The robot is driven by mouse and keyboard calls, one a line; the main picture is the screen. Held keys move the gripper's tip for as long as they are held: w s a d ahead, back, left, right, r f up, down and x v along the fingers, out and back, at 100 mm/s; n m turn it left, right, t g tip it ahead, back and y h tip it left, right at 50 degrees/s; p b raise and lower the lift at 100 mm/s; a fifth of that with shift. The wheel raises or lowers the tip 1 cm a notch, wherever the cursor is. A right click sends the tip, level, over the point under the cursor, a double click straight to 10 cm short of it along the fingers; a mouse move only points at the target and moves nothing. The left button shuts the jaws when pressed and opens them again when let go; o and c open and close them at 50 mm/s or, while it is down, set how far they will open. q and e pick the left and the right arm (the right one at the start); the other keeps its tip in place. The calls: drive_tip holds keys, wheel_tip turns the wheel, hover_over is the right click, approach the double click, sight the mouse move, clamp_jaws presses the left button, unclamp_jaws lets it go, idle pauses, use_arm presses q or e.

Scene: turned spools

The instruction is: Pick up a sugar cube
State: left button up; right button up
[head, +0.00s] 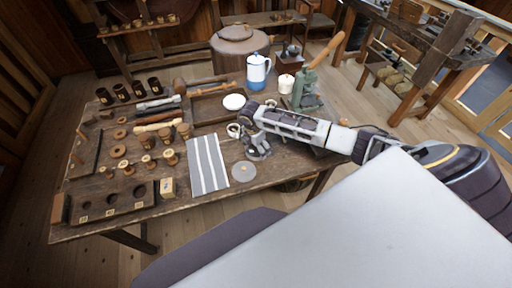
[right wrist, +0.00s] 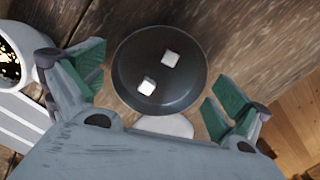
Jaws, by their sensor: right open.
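Two white sugar cubes lie apart in a dark round dish (right wrist: 185,98) in the right wrist view. One cube (right wrist: 170,59) is towards the upper right of the dish, the other cube (right wrist: 147,86) nearer its middle left. My right gripper (right wrist: 153,82) is open and empty, its green-padded fingers on either side of the dish. In the head view the right gripper (head: 257,148) is over the table beside the cup, and it hides the cubes there. My left gripper is not in view.
A white cup (head: 233,130) stands left of the gripper and shows in the right wrist view (right wrist: 12,60). A striped cloth (head: 208,165) and grey disc (head: 243,171) lie nearer.

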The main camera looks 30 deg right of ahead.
sight(254, 153)
wheel_tip(254, 153, up, 12)
drive_tip(key=a, duration=0.1)
drive_tip(key=shift+s+a, duration=0.15)
drive_tip(key=shift+a, duration=0.05)
idle(0.6)
drive_tip(key=shift+r, duration=0.1)
